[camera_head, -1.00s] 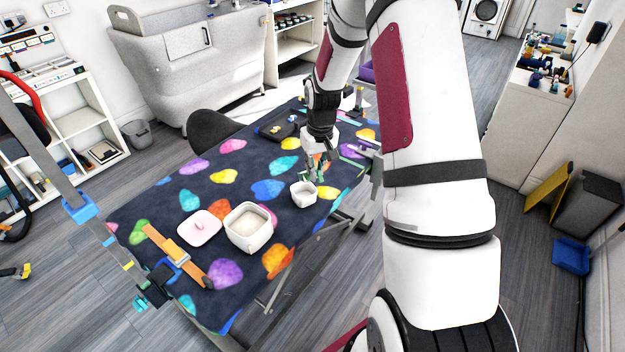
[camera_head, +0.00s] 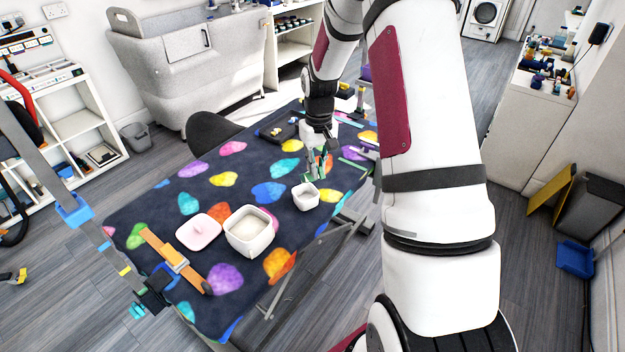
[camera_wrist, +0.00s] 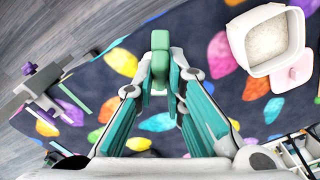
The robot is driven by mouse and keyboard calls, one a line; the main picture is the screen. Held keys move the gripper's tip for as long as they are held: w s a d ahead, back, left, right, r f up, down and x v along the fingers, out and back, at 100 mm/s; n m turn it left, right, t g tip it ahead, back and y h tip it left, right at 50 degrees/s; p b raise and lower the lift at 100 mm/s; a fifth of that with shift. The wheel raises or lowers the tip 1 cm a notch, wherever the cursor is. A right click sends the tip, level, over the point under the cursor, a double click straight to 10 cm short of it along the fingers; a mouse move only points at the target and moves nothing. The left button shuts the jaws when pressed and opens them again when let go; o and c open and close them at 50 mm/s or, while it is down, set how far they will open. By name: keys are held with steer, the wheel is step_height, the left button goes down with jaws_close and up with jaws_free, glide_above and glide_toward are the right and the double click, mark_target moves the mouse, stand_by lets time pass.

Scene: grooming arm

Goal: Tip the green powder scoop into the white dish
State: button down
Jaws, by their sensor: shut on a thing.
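The small white dish (camera_head: 306,197) stands on the patterned table, and its inside looks empty. My gripper (camera_head: 313,174) is just behind the dish and close to its rim; I cannot tell whether they touch. In the wrist view my gripper (camera_wrist: 160,95) has its teal fingers shut on the green scoop (camera_wrist: 160,68), whose long axis points away from the palm. Whether powder is in the scoop is not visible.
A larger white tub (camera_head: 248,241) with pale powder stands left of the dish, beside a pink lid (camera_head: 198,231). It also shows in the wrist view (camera_wrist: 238,42). A dark tray (camera_head: 278,130) lies at the table's back.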

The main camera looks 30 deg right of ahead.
steer(key=shift+w+r+g+b, duration=0.1)
steer(key=shift+w+g+b, duration=0.2)
steer(key=shift+w, duration=0.05)
steer(key=shift+r, duration=0.1)
stand_by(0.6)
steer(key=shift+w+d+g+b, duration=0.15)
steer(key=shift+w+g+b, duration=0.3)
steer(key=shift+b, duration=0.35)
steer(key=shift+w+r+g+b, duration=0.25)
steer(key=shift+w+g+b, duration=0.15)
steer(key=shift+b, duration=0.3)
steer(key=shift+r, duration=0.15)
stand_by(0.7)
